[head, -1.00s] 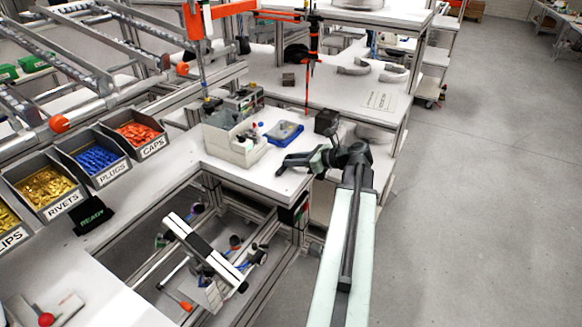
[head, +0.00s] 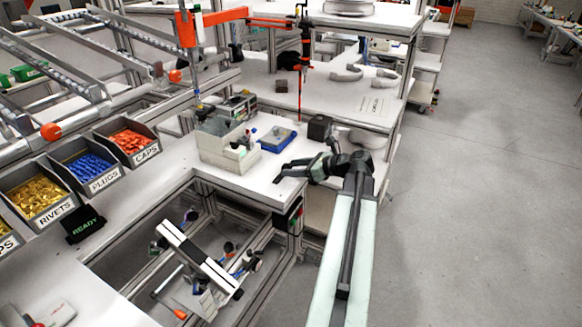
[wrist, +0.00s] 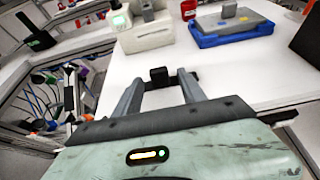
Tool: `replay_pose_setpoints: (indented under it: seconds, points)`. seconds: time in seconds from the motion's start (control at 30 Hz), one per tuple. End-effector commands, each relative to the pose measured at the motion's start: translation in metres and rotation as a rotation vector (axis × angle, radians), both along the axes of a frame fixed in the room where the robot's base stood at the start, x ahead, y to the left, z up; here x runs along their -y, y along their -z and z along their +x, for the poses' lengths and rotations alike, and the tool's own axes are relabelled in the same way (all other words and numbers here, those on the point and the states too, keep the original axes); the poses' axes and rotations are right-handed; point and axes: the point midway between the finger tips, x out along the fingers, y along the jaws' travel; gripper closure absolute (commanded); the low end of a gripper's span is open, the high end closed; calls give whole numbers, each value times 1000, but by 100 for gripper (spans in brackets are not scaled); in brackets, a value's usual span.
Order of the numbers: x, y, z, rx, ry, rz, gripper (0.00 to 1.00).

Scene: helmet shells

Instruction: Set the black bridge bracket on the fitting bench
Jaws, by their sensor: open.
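The black bridge bracket (wrist: 158,76) appears as a small dark piece with a raised block, at the fingertips of my gripper (wrist: 160,84) in the wrist view. It seems to rest on the white fitting bench (wrist: 260,75); any small gap beneath cannot be told. My gripper's two grey fingers are open, one on each side of it, and partly hide its ends. In the head view my gripper (head: 283,175) reaches low over the near end of the bench (head: 235,182), and the bracket is too small to make out clearly.
A blue tray (head: 277,139) with a grey part and a pale bin (head: 225,145) stand beyond my gripper. A dark block (head: 319,127) stands at the right. Bins of rivets, plugs and caps (head: 128,143) line the left. Bare bench top lies around the fingertips.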

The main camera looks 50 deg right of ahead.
Motion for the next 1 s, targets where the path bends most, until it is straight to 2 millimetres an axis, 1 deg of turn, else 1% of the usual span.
replay_pose_setpoints:
  seconds: [0.03, 0.2, 0.3, 0.4, 0.57, 1.0]
  points:
    - [3, -10, -12, 0, 4, 1, 52]
    - [13, -28, -52, 1, 4, 1, 52]
    - [18, -35, -71, 0, 4, 2, 52]
    - [21, -39, -84, 0, 2, 0, 52]
    - [23, -41, -93, 0, 1, 0, 52]
    - [23, -40, -94, 0, 1, 1, 52]
